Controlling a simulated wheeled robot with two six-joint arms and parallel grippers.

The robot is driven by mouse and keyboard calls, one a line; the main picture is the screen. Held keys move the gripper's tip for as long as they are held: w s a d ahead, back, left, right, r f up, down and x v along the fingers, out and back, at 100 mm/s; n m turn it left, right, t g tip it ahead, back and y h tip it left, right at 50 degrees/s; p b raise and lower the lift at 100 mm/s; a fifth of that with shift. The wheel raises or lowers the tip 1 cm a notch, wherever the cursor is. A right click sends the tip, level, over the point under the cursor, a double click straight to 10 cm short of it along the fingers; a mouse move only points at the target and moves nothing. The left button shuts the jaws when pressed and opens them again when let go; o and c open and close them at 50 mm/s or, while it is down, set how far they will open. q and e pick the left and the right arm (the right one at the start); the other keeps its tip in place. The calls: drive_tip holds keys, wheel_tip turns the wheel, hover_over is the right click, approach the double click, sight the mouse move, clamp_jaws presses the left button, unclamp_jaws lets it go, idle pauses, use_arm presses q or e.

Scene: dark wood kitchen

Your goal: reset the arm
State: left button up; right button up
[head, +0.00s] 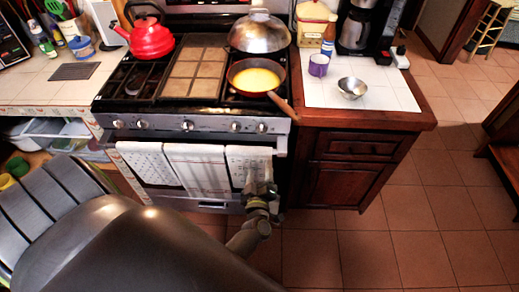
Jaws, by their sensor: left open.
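My left gripper (262,186) is in front of the oven door, over the right-hand towel (245,158). It is small and dark in the head view, its jaws are open, and I see nothing held in it. I cannot tell whether it touches the towel. Its forearm comes up from the bottom of the picture beside my large grey body. My right gripper is not in view.
The stove (140,108) holds a red kettle (151,38), a pan (257,79) with yellow contents and a domed lid (259,33). A steel bowl (352,87) and purple mug (318,65) stand on the right counter.

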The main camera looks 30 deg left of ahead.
use_arm(q)
drive_tip(key=shift+s+d, duration=0.25)
drive_tip(key=shift+s, duration=0.2)
drive_tip(key=s+d+f+m+g+h, duration=0.15)
drive_tip(key=s+f+m+h, duration=0.35)
drive_tip(key=f, duration=0.6)
drive_tip(key=s+d+f+m+g+h, duration=0.1)
drive_tip(key=s+f+m+g+h, duration=0.15)
drive_tip(key=s+f+m, duration=0.55)
drive_tip(key=s+a+f+g, duration=0.2)
drive_tip(key=s+f+g, duration=0.3)
drive_tip(key=s, duration=0.8)
drive_tip(key=s+a+f+m+g, duration=0.1)
drive_tip(key=s+f+g, duration=0.4)
drive_tip(key=s+f, duration=0.5)
drive_tip(key=s+a, duration=0.1)
drive_tip(key=s, duration=0.2)
drive_tip(key=shift+m+h+b, duration=0.3)
drive_tip(key=shift+h+b, duration=0.05)
drive_tip(key=shift+b, duration=0.05)
